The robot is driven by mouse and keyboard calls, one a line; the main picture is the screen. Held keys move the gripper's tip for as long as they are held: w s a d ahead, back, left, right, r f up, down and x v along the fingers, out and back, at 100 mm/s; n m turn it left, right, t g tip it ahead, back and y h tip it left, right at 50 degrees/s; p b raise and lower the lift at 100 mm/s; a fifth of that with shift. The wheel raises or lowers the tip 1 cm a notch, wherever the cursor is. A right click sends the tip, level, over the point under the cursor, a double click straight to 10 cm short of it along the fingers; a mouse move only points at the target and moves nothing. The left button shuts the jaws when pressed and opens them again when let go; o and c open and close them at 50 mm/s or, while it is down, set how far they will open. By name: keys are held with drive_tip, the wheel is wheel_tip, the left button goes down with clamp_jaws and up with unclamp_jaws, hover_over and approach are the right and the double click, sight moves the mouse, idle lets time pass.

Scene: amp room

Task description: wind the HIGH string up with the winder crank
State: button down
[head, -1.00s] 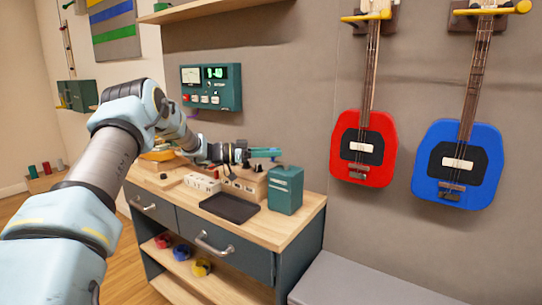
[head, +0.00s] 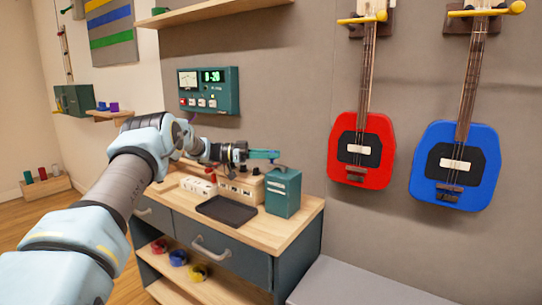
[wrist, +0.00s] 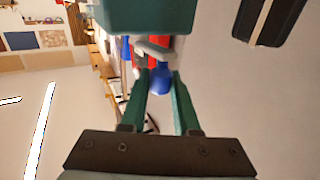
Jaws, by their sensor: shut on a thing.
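My gripper (head: 264,154) is above the right part of the workbench, pointing right, with its teal fingers level. In the wrist view its fingers (wrist: 162,88) are closed in around a small pale grey piece (wrist: 152,48) at their tips. This piece seems to be the winder crank, but its full shape is hidden. A red guitar (head: 375,175) and a blue guitar (head: 483,193) hang on the wall to the right, well apart from the gripper. I cannot tell which string is the HIGH one.
A teal canister (head: 283,192) stands just below the gripper on the workbench (head: 262,236), beside a dark tray (head: 226,212). A teal meter panel (head: 208,91) is on the wall behind. A grey bench (head: 345,285) lies below the guitars. Space before the guitars is clear.

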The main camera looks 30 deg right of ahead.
drive_tip(key=c, duration=0.6)
unclamp_jaws()
drive_tip(key=shift+s, duration=0.1)
drive_tip(key=shift+c, duration=0.2)
drive_tip(key=b+v, duration=0.2)
drive_tip(key=v, duration=0.8)
drive_tip(key=shift+a+b, duration=0.3)
drive_tip(key=shift+b, duration=0.05)
